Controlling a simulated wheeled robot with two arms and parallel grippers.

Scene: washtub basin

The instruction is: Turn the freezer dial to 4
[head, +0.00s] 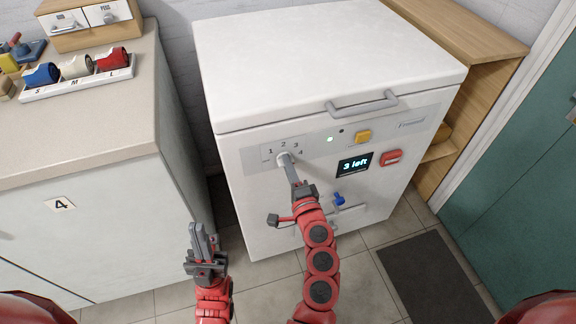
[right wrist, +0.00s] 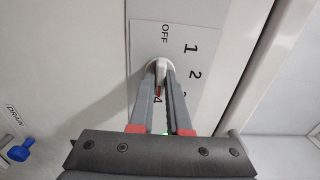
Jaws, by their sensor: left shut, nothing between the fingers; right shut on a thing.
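The freezer dial (head: 283,159) is a white round knob on the front panel of the white chest freezer (head: 330,62), with numbers 1 to 4 around it. In the right wrist view the dial (right wrist: 160,65) has a raised grip with a red mark, which lies on the side of the printed 4 (right wrist: 158,99). My right gripper (head: 289,165) is shut on the dial; its fingers hide part of the scale. My left gripper (head: 199,232) is shut and empty, low between the counter and the freezer.
The freezer front also has a display (head: 355,165) reading "3 left", a yellow button (head: 363,137), a red switch (head: 391,158) and a blue drain valve (head: 339,199). A counter (head: 80,130) with coloured rolls stands left. A dark mat (head: 430,275) lies right.

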